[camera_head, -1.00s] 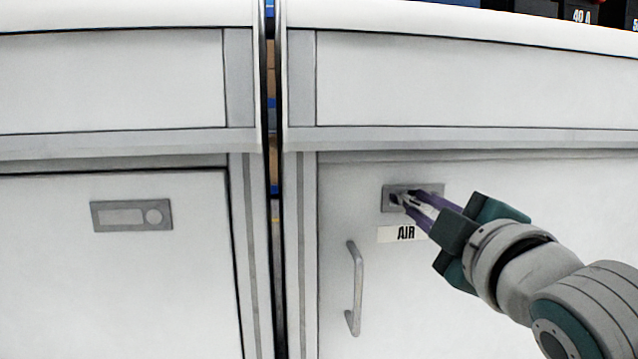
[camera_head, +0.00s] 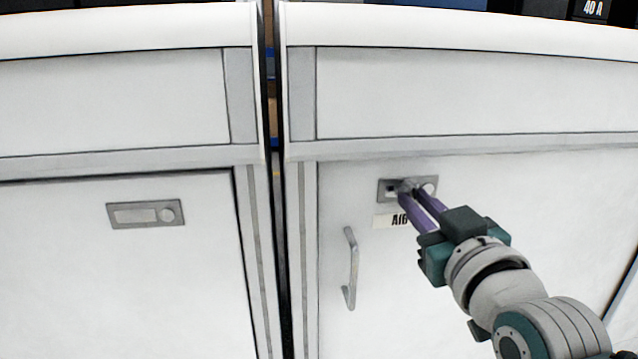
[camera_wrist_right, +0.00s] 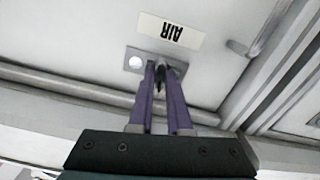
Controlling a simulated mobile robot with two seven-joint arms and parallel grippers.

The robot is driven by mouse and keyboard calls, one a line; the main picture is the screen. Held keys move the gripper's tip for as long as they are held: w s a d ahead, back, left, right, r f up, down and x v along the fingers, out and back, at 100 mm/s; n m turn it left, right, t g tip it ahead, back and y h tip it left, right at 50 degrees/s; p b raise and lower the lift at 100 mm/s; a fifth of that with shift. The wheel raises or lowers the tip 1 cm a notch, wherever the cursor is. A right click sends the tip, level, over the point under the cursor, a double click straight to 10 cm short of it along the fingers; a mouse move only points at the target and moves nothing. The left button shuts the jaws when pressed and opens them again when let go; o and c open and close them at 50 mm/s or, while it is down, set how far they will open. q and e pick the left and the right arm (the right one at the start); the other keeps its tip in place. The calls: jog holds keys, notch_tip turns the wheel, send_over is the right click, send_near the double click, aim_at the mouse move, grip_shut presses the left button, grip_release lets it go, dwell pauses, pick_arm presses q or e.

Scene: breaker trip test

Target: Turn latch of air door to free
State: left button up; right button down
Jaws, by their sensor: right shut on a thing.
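The air door (camera_head: 480,240) is a white cabinet door with a label reading AIR (camera_head: 388,221). Its latch plate (camera_head: 384,190) is a grey rectangle above the label, and the label and plate also show in the right wrist view, where the label (camera_wrist_right: 170,32) looks upside down. My right gripper (camera_head: 408,189) has its purple fingers at the middle of the plate and is shut on the small dark latch, which is mostly hidden between the fingertips. In the right wrist view the fingertips (camera_wrist_right: 160,72) meet at the latch. My left gripper is not in view.
A vertical metal handle (camera_head: 350,268) stands out from the air door below and left of the latch. A neighbouring cabinet door with its own grey plate (camera_head: 145,214) is at the left, across a narrow dark gap. Dark boxes (camera_head: 590,10) stand at the top right.

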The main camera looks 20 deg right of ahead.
jog(key=shift+m+p, duration=0.45)
jog(key=shift+m, duration=0.65)
jog(key=c, duration=0.9)
grip_release()
jog(key=shift+o, duration=0.2)
jog(key=shift+s, duration=0.1)
jog(key=p+v, duration=0.3)
jog(key=v, duration=0.6)
jog(key=shift+s, duration=0.4)
